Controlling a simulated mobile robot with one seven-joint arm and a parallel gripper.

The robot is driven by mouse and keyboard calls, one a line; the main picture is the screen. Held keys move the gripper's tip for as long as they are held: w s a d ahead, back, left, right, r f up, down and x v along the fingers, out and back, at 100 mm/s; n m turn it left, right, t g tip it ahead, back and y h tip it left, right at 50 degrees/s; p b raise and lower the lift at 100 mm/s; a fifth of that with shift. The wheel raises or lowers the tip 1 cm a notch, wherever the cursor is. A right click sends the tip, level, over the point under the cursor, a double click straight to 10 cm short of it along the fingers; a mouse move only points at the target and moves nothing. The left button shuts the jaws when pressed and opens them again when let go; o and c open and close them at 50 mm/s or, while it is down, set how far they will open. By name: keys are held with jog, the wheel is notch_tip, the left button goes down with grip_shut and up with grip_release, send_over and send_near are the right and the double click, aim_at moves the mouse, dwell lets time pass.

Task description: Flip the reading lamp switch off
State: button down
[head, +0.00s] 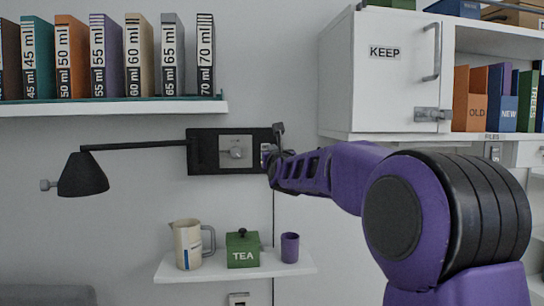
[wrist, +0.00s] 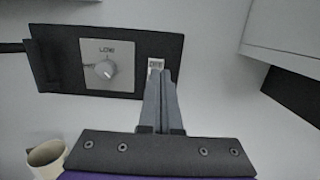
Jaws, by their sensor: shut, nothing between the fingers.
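The black reading lamp (head: 83,175) hangs on an arm from a black wall plate (head: 205,165), which also shows in the wrist view (wrist: 62,50). The plate carries a grey panel with a round knob (wrist: 105,69) marked LOW. Right of the panel is a small white labelled piece (wrist: 156,63), perhaps the switch or its label; its lettering is too small to read surely. My gripper (wrist: 161,74) is shut and empty, its fingertips just below this piece and partly covering the plate. Contact cannot be told. In the head view my gripper (head: 275,150) is at the plate's right end.
A shelf of binders (head: 110,108) is above the lamp. A white cabinet (head: 375,75) marked KEEP is at upper right. A low shelf (head: 300,264) below holds a jug (head: 188,245), a green TEA box (head: 243,249) and a purple cup (head: 290,247). The wall between is clear.

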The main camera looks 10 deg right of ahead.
jog(key=s, duration=0.2)
jog(key=s+b, duration=0.1)
jog(key=s, duration=0.2)
jog(key=shift+s+r, duration=0.35)
jog(key=shift+s, duration=0.05)
